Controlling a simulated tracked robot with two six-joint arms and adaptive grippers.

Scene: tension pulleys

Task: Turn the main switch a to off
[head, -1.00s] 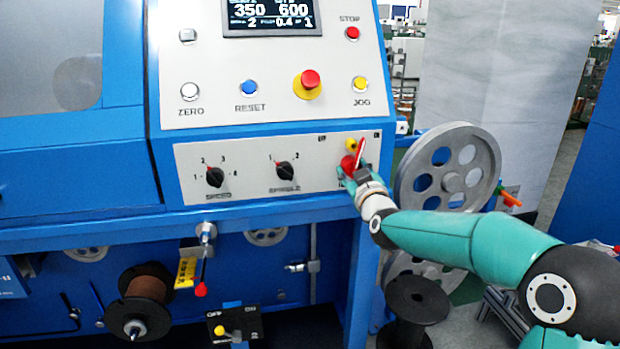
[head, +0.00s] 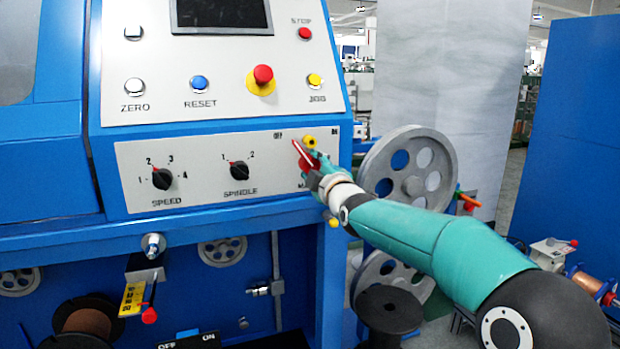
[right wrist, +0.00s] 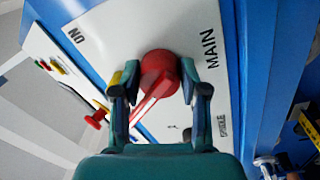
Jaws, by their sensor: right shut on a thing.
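The main switch (head: 303,154) is a red rotary knob with a red and white lever at the right end of the lower grey panel. Its lever leans to the upper left, toward the small label on that side. My right gripper (head: 314,172) is shut on the knob. In the right wrist view the round red knob (right wrist: 158,68) sits between the two fingers of my gripper (right wrist: 160,92), with "MAIN" and "ON" printed on the panel beside it. The fingers partly hide the knob in the head view. My left gripper is not in view.
The speed knob (head: 162,179) and spindle knob (head: 239,171) are left on the same panel. The red emergency button (head: 263,76) is above. The display (head: 222,14) is dark. A grey pulley (head: 410,178) stands close on the right.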

